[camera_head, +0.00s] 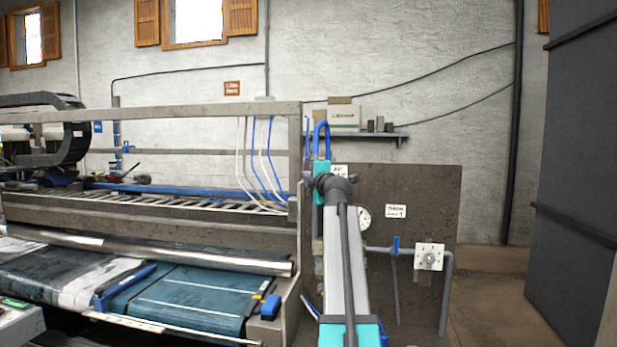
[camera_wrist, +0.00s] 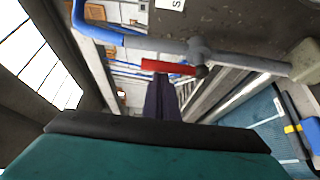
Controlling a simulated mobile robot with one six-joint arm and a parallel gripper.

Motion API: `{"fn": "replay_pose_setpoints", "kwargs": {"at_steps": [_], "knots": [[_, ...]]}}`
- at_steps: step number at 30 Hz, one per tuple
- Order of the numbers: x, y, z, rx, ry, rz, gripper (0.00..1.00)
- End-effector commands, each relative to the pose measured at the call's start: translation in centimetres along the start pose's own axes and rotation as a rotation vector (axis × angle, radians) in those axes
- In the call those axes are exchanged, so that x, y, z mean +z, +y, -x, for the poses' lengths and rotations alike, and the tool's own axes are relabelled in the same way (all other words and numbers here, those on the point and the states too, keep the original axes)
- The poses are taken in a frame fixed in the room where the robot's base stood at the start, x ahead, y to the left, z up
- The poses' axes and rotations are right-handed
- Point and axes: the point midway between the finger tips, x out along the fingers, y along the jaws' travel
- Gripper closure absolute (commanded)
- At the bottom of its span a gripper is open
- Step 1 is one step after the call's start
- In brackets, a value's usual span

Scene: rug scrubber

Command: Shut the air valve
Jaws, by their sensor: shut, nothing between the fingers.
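A red lever handle (camera_wrist: 168,67) shows in the wrist view, beside a grey pipe (camera_wrist: 240,60) with a branching fitting (camera_wrist: 198,48). The lever lies roughly along the pipe. My gripper (camera_wrist: 161,82) is shut and empty, its dark fingers pointing at the lever's middle. The fingertips are very near the lever; I cannot tell whether they touch it. In the head view my arm reaches toward a grey-brown panel (camera_head: 420,210) and hides part of it; the red lever and my fingertips are hidden there.
The panel carries a round gauge (camera_head: 364,217), a blue-handled valve (camera_head: 396,245) and a white plate with a knob (camera_head: 429,257). A shelf with a box (camera_head: 344,117) is above. The rug machine (camera_head: 150,205) stands left, a dark cabinet (camera_head: 580,160) right.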

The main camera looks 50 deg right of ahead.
Motion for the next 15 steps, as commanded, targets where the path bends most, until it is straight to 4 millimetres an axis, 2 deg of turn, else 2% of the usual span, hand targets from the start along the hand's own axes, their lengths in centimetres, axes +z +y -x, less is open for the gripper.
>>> {"fn": "replay_pose_setpoints", "kwargs": {"at_steps": [1, 6, 15], "knots": [[1.12, 0.06, -0.54, 0.000, -0.003, 0.000, 1.00], [0.47, -0.05, 0.04, 0.002, -0.005, -0.002, 1.00], [0.55, -0.23, 0.19, 0.020, -0.006, -0.030, 1.00]]}}
